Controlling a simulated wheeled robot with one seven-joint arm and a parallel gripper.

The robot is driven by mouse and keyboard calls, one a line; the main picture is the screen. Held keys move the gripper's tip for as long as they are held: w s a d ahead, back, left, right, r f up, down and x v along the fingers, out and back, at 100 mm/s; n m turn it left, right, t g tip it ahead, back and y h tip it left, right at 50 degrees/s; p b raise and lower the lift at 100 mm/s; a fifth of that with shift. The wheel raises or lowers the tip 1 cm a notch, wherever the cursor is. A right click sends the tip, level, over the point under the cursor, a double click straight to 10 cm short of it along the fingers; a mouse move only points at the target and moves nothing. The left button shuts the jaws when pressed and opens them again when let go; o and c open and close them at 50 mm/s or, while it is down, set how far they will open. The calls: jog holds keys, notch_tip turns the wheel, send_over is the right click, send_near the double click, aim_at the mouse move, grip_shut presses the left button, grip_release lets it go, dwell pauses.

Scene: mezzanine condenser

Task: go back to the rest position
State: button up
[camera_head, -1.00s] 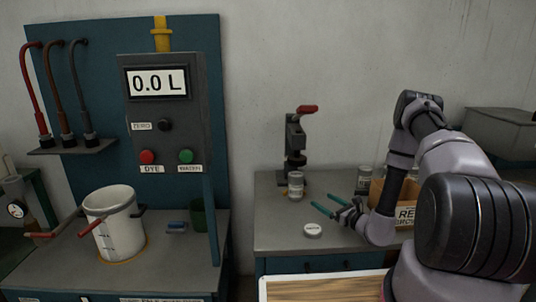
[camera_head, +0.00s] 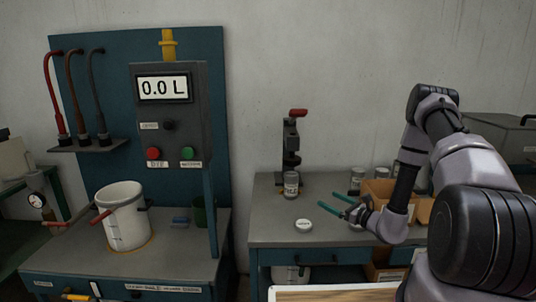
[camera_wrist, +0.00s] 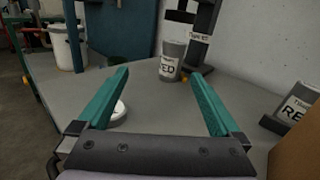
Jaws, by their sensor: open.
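My gripper (camera_head: 340,204) is open and empty, its two green fingers spread above the right-hand bench (camera_head: 270,225). It also shows in the wrist view (camera_wrist: 163,98), with bare bench top between the fingers. A white round lid (camera_head: 303,225) lies flat on the bench just left of the fingertips; in the wrist view the left finger partly covers it. A clear jar labelled RED (camera_wrist: 172,60) stands upright beyond the fingertips, in front of a dark press with a red handle (camera_head: 298,113).
A cardboard box (camera_head: 421,210) and several jars stand right of my gripper, close to my arm. A wooden-topped surface (camera_head: 335,294) is at the bottom. A gap separates the benches.

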jog(key=s+a+r+n+g+y, duration=0.1)
jog(key=s+a+r+n+g, duration=0.3)
jog(key=r, duration=0.5)
jog(key=s+a+r+n+g, duration=0.2)
jog(key=s+r+n+g, duration=0.3)
jog(key=r, duration=0.3)
jog(key=s+a+r+n+g+y, duration=0.1)
jog(key=s+a+r+n+g, duration=0.25)
jog(key=r+n, duration=0.4)
jog(key=s+d+r+n+t+h, duration=0.3)
jog(key=s+d+r+h, duration=0.2)
jog(key=s+r, duration=0.3)
jog(key=s+d+r+n+t+h, duration=0.3)
jog(key=s+d+r+h, duration=0.2)
jog(key=s+r+h, duration=0.2)
jog(key=s+r, duration=0.2)
jog(key=s, duration=0.1)
jog(key=shift+d, duration=0.3)
jog(key=shift+s+n, duration=0.1)
jog(key=shift+n, duration=0.15)
